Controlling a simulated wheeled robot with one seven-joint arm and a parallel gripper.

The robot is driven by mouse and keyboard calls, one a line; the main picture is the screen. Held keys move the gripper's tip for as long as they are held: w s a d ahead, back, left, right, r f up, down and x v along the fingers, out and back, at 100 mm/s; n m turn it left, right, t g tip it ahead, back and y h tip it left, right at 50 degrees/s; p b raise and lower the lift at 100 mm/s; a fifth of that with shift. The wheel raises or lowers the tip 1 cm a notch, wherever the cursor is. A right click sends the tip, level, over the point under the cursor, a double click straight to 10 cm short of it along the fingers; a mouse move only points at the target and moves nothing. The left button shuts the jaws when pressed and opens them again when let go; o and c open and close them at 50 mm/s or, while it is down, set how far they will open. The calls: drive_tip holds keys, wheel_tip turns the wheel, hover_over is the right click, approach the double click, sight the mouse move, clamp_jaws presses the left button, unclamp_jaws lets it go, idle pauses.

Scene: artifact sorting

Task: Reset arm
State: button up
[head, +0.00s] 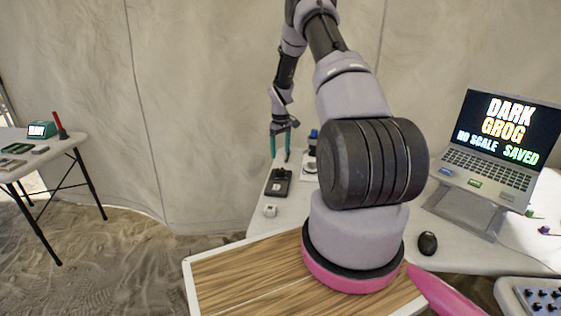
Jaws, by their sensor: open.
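My arm rises from the wooden board in front and reaches over the white table. My gripper (280,142) hangs at the far left part of that table, with its two teal fingers pointing down and apart. Nothing shows between the fingers. Below it lies a black scale-like device (278,183). A small object with a blue top (313,136) stands just right of the gripper, partly hidden by my arm.
A laptop (497,140) on a stand shows "DARK GROG NO SCALE SAVED". A second table (60,150) stands left, with a green-framed display (41,130). Sandy floor lies between.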

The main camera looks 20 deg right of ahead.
drive_tip(key=shift+r, duration=1.15)
drive_tip(key=s+a+r+m+t, duration=0.1)
drive_tip(key=s+a+r, duration=0.2)
drive_tip(key=r, duration=0.7)
drive_tip(key=s+a+r+m+t, duration=0.1)
drive_tip(key=s+a+r, duration=0.2)
drive_tip(key=r, duration=0.6)
drive_tip(key=s+a+r+m+t, duration=0.1)
drive_tip(key=s+a+r, duration=0.2)
drive_tip(key=r, duration=0.7)
drive_tip(key=s+a+r+m+t, duration=0.2)
drive_tip(key=s+a+r, duration=0.3)
drive_tip(key=s+r, duration=0.6)
drive_tip(key=s+a+r+m+t+y, duration=0.1)
drive_tip(key=s+a, duration=0.1)
drive_tip(key=s, duration=0.6)
drive_tip(key=s+a+m+t+y, duration=0.1)
drive_tip(key=s+a, duration=0.1)
drive_tip(key=s, duration=0.7)
drive_tip(key=shift+r, duration=0.35)
drive_tip(key=shift+a, duration=0.1)
